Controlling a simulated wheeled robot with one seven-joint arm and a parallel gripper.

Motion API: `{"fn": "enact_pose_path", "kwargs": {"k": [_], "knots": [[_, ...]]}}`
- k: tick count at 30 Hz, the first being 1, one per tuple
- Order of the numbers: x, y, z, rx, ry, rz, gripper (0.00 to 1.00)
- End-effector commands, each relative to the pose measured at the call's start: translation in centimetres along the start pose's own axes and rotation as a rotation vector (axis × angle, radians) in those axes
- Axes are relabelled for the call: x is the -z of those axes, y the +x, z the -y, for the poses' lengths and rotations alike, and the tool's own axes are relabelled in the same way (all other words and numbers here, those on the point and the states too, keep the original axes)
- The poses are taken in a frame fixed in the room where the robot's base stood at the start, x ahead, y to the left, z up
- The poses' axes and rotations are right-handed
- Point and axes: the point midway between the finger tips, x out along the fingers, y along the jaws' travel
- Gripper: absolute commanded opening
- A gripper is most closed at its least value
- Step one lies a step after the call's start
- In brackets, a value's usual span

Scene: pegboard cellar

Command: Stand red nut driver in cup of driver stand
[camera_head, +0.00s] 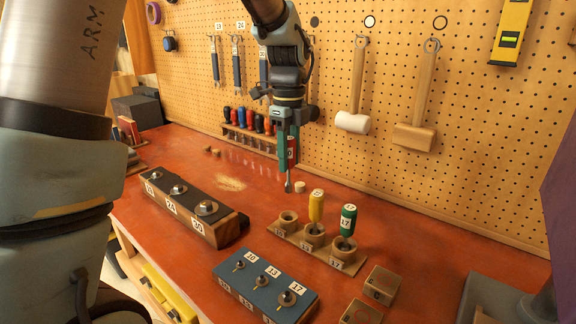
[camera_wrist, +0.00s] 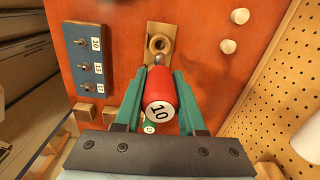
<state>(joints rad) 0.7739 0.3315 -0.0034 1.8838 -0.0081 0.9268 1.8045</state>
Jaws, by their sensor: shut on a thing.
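The red nut driver (camera_head: 291,148) is upright in my gripper (camera_head: 288,142), with its metal shaft pointing down. In the wrist view its red handle (camera_wrist: 160,92), marked 10, is between the two green fingers of my gripper (camera_wrist: 159,82), which is shut on it. The driver stand (camera_head: 337,263) is a wooden strip with three cups. Its left cup (camera_head: 288,218) is empty; a yellow driver (camera_head: 316,206) and a green driver (camera_head: 348,220) stand in the others. The shaft tip is above the stand, close to the empty cup (camera_wrist: 158,44), apart from it.
A blue block with studs (camera_head: 265,284) lies in front of the stand, and a dark block with studs (camera_head: 190,209) lies to its left. Wooden blocks (camera_head: 381,285) are at front right. A rack of drivers (camera_head: 250,133) stands by the pegboard (camera_head: 400,90).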

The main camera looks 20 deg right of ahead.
Motion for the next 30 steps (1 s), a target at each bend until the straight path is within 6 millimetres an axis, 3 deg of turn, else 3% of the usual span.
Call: {"fn": "enact_pose_path", "kwargs": {"k": [19, 30], "knots": [[-0.1, 5.4, 0.0, -0.001, -0.004, 0.001, 0.0], [0.0, 5.9, 0.0, -0.001, -0.003, 0.001, 0.0]]}}
